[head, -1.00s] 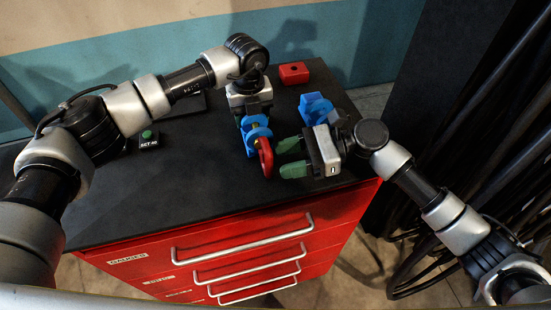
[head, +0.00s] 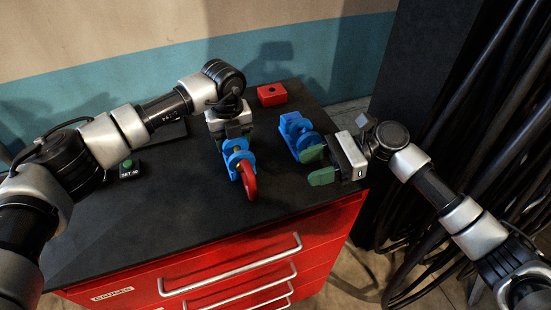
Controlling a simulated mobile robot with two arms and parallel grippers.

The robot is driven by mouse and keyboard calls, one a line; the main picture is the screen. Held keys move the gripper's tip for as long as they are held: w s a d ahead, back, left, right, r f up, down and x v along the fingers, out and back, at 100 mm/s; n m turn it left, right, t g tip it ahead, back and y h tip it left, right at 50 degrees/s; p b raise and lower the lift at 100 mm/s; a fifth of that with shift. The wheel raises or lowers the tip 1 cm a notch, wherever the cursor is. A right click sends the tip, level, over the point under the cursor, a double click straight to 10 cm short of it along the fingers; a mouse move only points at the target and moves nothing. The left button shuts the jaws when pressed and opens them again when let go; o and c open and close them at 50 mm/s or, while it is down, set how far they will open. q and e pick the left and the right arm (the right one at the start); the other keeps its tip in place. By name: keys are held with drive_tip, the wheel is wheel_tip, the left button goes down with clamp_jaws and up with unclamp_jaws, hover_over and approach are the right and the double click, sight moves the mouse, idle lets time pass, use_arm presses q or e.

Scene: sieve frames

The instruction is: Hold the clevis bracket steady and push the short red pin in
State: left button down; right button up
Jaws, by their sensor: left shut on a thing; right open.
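A blue clevis bracket (head: 236,158) is held above the black cabinet top, towards its front. My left gripper (head: 236,134) is shut on it from behind. A red rounded part (head: 249,181) sticks out of the bracket's front, pointing towards me. I cannot tell whether this is the short red pin or how deep it sits. My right gripper (head: 317,165), with green fingertips, is open to the right of the bracket, apart from it. Its fingers point left, and nothing shows between them.
Another blue part (head: 297,131) lies just behind my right gripper's fingers. A red block (head: 272,94) with a hole stands at the back. A black box with a green button (head: 127,168) is at the left. The red cabinet (head: 240,265) has drawer handles in front. Black cables hang at the right.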

use_arm(q)
drive_tip(key=shift+c, duration=1.4)
unclamp_jaws()
